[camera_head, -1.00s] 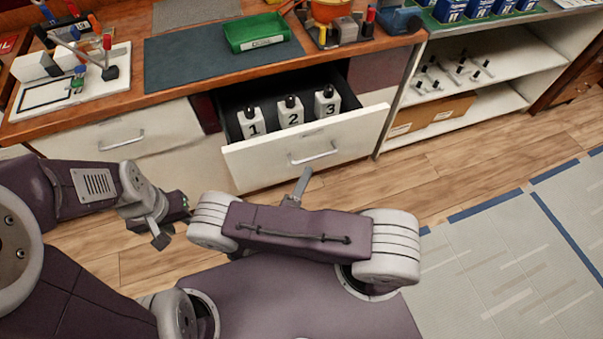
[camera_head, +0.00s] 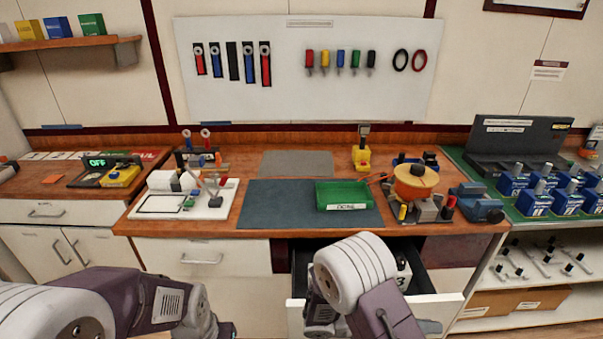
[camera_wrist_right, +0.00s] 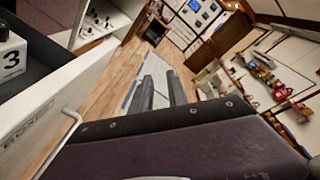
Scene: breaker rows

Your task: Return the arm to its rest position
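My right arm crosses the lower middle of the head view. My left arm lies at the lower left. Its gripper (camera_head: 226,329) is mostly cut off by the bottom edge, so its opening is hidden.
The drawer stands out below the worktop (camera_head: 400,232). A white block marked 3 (camera_wrist_right: 12,55) is inside it, close to my right gripper's left side in the wrist view. A green tray (camera_head: 343,193) sits on a dark mat (camera_head: 270,205). A shelf unit (camera_head: 515,325) stands at right.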

